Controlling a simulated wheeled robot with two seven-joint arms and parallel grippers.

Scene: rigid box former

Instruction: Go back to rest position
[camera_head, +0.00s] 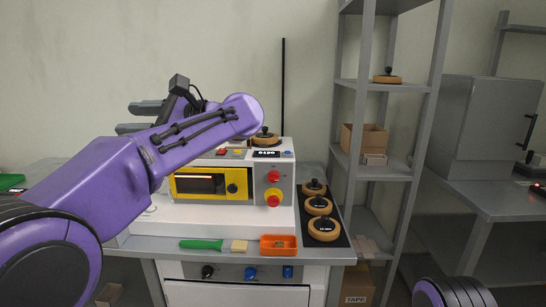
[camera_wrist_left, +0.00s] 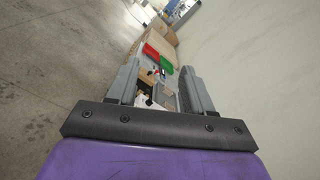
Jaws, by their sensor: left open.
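My left gripper (camera_head: 136,118) is at the end of the purple arm that comes in from the left. It points left, raised in front of the wall and left of the box-forming machine (camera_head: 273,190). In the left wrist view, its two grey fingers (camera_wrist_left: 159,82) stand apart with nothing held between them. Beyond them lies a bench with a red bin (camera_wrist_left: 151,51) and a green bin (camera_wrist_left: 166,66). My left arm hides part of the machine and bench. A part of my right arm shows at the bottom right, but its gripper is out of view.
An orange tray (camera_head: 278,252) and a green-handled brush (camera_head: 202,244) lie at the bench front. Several round wooden pieces with black knobs (camera_head: 319,205) stand right of the machine. A shelf rack (camera_head: 431,110) and grey cabinet (camera_head: 489,120) stand further right.

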